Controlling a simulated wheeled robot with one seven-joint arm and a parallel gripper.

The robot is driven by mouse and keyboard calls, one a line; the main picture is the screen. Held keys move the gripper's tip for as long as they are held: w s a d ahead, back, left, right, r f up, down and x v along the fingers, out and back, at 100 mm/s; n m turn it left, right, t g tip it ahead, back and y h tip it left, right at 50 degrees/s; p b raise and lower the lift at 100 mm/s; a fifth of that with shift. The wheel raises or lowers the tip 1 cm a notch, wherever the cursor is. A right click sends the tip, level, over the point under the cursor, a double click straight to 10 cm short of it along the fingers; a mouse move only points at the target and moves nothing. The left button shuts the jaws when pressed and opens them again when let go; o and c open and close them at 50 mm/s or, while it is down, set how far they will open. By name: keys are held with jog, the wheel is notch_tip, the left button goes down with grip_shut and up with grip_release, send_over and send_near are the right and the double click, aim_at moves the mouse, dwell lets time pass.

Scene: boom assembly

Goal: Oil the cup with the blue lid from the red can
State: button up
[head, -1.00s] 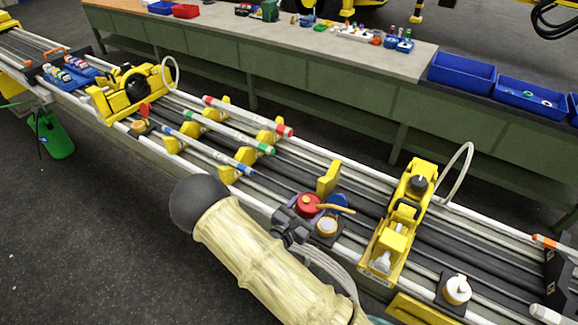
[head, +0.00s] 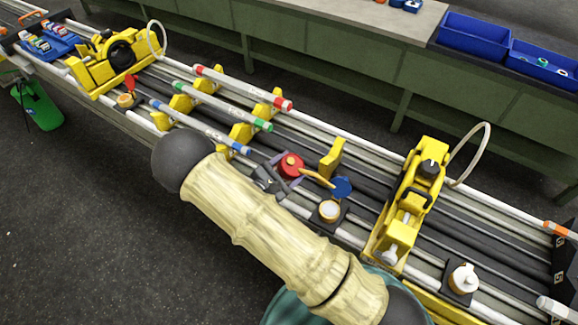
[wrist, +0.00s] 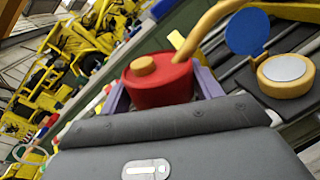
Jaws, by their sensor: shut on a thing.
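My gripper (head: 277,174) is shut on the red can (head: 291,166), whose yellow knob and long yellow spout show. In the wrist view the can (wrist: 160,84) sits between the purple fingers, and its spout runs up to the right. The cup (head: 329,210) has an orange rim and a pale top, and stands on a dark base. Its round blue lid (head: 342,187) stands open behind it. In the head view the spout tip overlaps the lid's left edge; its height over the cup is unclear. The wrist view shows the cup (wrist: 286,75) right of the can.
A yellow upright bracket (head: 332,158) stands close behind the can. A yellow clamp unit (head: 410,205) with a hose loop is to the right. Another cup with a white top (head: 463,279) lies beyond it, and one with a red lid (head: 127,99) is far left.

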aim_at(299, 170)
jog(key=shift+f, duration=0.15)
jog(key=f+m+b, duration=0.1)
jog(key=m+b, duration=0.1)
jog(key=shift+d+f+m+y, duration=0.3)
jog(key=shift+f+m, duration=0.1)
jog(key=shift+s+d+r+m+y+b, duration=0.1)
jog(key=shift+s+r+m+y+b, duration=0.1)
jog(key=shift+r+m, duration=0.15)
jog(key=shift+s+d+r+m+y+b, duration=0.1)
jog(key=shift+r+m+b, duration=0.1)
jog(key=shift+r+m, duration=0.15)
jog(key=shift+s+d+r+m+y+b, duration=0.25)
jog(key=shift+d+r+m+b, duration=0.15)
jog(key=shift+r+m+b, duration=0.3)
jog(key=shift+s+d+r+m+y+b, duration=0.2)
jog(key=shift+d+r+m+b, duration=0.15)
jog(key=shift+r+m+b, duration=0.3)
jog(key=shift+s, duration=0.15)
